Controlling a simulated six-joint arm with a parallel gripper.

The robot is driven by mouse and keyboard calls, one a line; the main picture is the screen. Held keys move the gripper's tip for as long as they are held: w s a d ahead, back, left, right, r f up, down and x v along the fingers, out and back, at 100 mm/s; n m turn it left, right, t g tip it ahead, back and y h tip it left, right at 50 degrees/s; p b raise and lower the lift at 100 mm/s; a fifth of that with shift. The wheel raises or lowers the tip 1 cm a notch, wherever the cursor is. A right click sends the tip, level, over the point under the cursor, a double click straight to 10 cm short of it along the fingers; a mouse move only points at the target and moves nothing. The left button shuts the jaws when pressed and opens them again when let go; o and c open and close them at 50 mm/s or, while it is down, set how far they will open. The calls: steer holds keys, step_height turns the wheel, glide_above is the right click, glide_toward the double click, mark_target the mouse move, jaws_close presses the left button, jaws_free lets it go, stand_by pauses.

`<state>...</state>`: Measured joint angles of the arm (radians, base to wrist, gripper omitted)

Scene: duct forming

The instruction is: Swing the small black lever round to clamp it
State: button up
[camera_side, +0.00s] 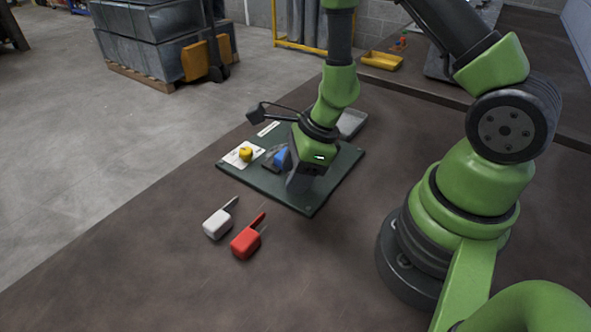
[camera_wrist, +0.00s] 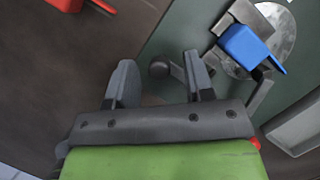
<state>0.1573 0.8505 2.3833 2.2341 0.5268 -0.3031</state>
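The small black lever shows in the wrist view as a dark round knob (camera_wrist: 158,70) on a short arm, beside the metal disc (camera_wrist: 284,28) on the green board. A blue block (camera_wrist: 245,47) sits on that disc, with grey bars beside it. The blue block also shows in the side view (camera_side: 281,157), left of my gripper. My gripper (camera_side: 299,184) is low over the front part of the board. In the wrist view its fingers (camera_wrist: 160,66) are spread apart, with the knob between them in the picture. I see no contact. The lever is hidden in the side view.
The green board (camera_side: 343,165) lies on the brown table. It carries a yellow knob (camera_side: 245,154) on a white plate and a grey tray (camera_side: 352,123) stands at its back edge. White (camera_side: 217,224) and red (camera_side: 246,243) tools lie in front, with clear table around them.

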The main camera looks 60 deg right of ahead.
steer(key=v, duration=1)
stand_by(0.5)
steer(key=s+a+r+n+t, duration=0.15)
steer(key=a+r+n, duration=0.35)
steer(key=r+n, duration=0.6)
steer(key=s+r+n+t+h, duration=0.1)
steer(key=s+r+n, duration=0.5)
steer(key=n, duration=0.6)
steer(key=shift+s+d+r+t, duration=0.2)
steer(key=shift+s+d+t, duration=0.15)
steer(key=shift+s+t, duration=0.3)
